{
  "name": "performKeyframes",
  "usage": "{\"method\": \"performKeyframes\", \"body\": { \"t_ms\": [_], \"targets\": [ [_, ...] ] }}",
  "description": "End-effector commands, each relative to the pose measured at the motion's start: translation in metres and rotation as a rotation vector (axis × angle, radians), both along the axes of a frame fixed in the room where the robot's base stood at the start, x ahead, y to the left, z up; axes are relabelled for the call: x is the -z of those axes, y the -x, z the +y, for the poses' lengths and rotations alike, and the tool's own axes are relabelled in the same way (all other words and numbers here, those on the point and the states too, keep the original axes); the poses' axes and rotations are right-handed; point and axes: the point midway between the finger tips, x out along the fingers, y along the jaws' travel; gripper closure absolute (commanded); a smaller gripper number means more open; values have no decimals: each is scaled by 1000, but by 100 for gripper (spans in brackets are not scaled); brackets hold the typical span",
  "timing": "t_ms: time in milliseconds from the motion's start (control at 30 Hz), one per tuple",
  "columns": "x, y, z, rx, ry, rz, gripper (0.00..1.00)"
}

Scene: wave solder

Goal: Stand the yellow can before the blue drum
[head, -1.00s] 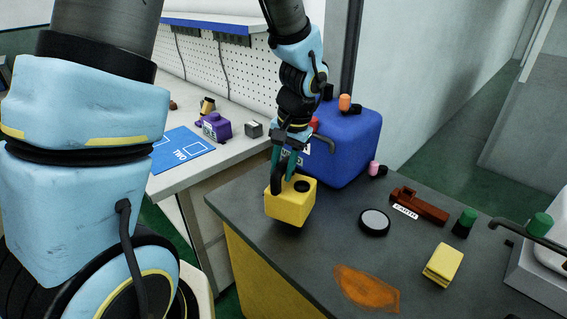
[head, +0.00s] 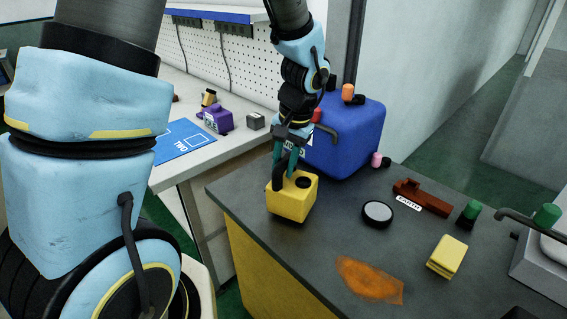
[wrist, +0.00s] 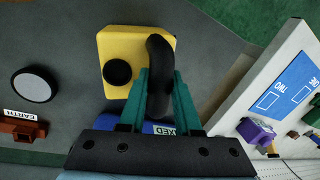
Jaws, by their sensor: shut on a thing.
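The yellow can (head: 291,204) is a boxy can with a black cap and a dark curved handle. It is upright at the left part of the dark counter, in front of the blue drum (head: 346,137). My gripper (head: 285,165) is shut on the can's handle from above. In the wrist view my gripper (wrist: 159,95) has its teal fingers on either side of the black handle, and the can (wrist: 117,45) shows beyond. Whether the can's base touches the counter is hard to tell. The drum is partly hidden behind my arm.
On the dark counter (head: 320,235) are a black-rimmed round disc (head: 377,212), a brown EARTH-labelled piece (head: 422,197), a yellow block (head: 447,257), an orange patch (head: 369,279) and a green-topped item (head: 467,214). A white bench (head: 180,176) with a blue mat (head: 182,146) stands at left.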

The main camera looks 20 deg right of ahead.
Motion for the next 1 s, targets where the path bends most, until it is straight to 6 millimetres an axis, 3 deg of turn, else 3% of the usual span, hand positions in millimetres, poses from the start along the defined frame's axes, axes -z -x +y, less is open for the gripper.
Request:
{"method": "performKeyframes", "body": {
  "t_ms": [1000],
  "targets": [
    [11,0,0,0,1,-1,100]
  ]
}}
